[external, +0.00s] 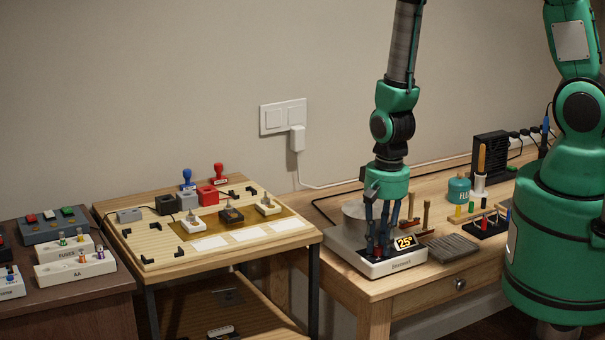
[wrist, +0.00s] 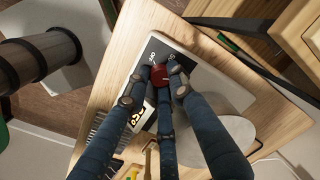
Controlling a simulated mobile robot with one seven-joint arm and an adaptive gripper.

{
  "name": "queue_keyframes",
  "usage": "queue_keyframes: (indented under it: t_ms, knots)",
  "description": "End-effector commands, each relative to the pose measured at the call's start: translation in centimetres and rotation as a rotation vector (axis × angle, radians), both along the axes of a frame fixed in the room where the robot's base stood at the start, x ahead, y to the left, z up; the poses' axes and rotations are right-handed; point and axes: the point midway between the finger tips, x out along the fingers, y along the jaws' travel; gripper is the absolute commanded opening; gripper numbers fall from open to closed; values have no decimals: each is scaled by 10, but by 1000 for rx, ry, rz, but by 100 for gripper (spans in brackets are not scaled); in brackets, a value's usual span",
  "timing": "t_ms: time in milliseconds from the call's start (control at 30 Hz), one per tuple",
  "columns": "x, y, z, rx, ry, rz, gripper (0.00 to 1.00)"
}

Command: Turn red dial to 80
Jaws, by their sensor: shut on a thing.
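The red dial (wrist: 160,76) is on the dark panel of a white device (external: 385,267) on the wooden desk. The device's display (external: 405,242) reads 25°. My gripper (external: 379,250) points down over the front of the device. In the wrist view its dark blue fingers (wrist: 161,84) close around the red dial, and it is shut on the dial. Numbers are printed on the panel beside the dial, partly hidden by the fingers. The display in the wrist view (wrist: 136,117) is partly hidden too. In the external view the dial is mostly hidden by the fingers.
A board table (external: 150,255) with stamps is at left.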

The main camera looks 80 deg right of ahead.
Motion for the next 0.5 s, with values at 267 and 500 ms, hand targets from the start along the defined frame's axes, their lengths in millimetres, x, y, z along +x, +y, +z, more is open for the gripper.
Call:
queue_keyframes:
  t_ms: [267, 500]
  knots:
    - [1, 0, 3, 0, -1, -260, 0]
    - [0, 1, 2, 0, 0, -488, 0]
